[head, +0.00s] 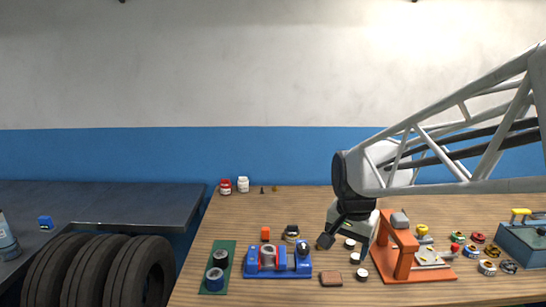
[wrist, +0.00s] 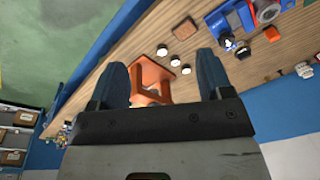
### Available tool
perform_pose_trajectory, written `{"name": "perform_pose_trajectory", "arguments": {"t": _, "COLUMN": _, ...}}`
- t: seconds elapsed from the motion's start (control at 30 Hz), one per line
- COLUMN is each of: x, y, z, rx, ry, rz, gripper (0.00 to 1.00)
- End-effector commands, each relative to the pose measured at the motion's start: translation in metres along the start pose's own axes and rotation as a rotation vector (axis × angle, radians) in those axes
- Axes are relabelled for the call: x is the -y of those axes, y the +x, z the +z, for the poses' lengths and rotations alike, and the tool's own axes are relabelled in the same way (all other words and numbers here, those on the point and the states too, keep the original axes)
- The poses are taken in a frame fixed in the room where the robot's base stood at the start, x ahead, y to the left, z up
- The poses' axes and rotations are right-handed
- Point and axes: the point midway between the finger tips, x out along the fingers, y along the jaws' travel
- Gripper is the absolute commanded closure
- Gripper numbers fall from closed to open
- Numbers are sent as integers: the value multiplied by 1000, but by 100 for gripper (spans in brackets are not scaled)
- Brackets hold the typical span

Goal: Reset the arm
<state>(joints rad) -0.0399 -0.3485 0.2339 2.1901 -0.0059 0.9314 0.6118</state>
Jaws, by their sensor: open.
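My arm reaches in from the right in the head view. My gripper (head: 342,243) hangs above the wooden table (head: 220,300), between the blue fixture (head: 278,272) and the orange stand (head: 404,250). In the wrist view my gripper (wrist: 162,68) has its two dark fingers spread wide, with nothing held between them. The orange stand (wrist: 152,76) shows beyond the gap between the fingers, apart from them. Part of the table behind my gripper is hidden in the head view.
Small round parts (head: 355,258) and a brown block (head: 331,278) lie below my gripper. Several coloured parts (head: 478,237) and a teal toolbox (head: 525,246) are at the right. Tires (head: 140,275) stand at the left. The table's back middle looks clear.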

Motion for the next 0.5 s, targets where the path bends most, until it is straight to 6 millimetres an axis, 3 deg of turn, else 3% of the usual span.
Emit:
{"name": "perform_pose_trajectory", "arguments": {"t": 0.2, "x": -40, "y": -16, "z": 45, "rx": -29, "ry": -159, "rz": -13, "gripper": 27}}
{"name": "perform_pose_trajectory", "arguments": {"t": 0.5, "x": -89, "y": -22, "z": 106, "rx": -69, "ry": -384, "rz": -20, "gripper": 27}}
